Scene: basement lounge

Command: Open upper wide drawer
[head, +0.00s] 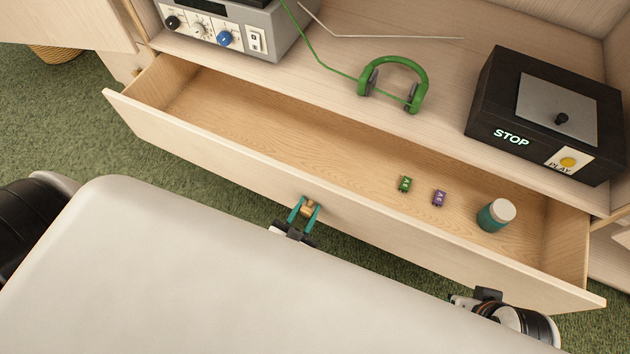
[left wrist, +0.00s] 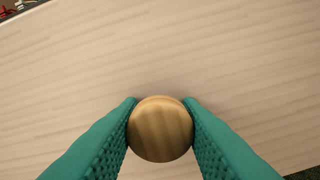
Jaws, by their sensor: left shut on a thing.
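The upper wide drawer (head: 230,158) is a long light-wood drawer, pulled well out of the cabinet so that its inside shows. A round wooden knob (head: 308,208) sits at the middle of its front. My left gripper (head: 304,207) is shut on the knob, with teal fingers on both sides of it. The left wrist view shows the knob (left wrist: 160,128) pinched between the two ribbed fingers, with the drawer front (left wrist: 150,60) behind it. Part of my right arm shows at the lower right, but its fingers cannot be seen.
Above stand a grey device (head: 235,30), green headphones (head: 398,66) and a black STOP/PLAY box (head: 500,105). Green carpet (head: 60,100) lies at left.

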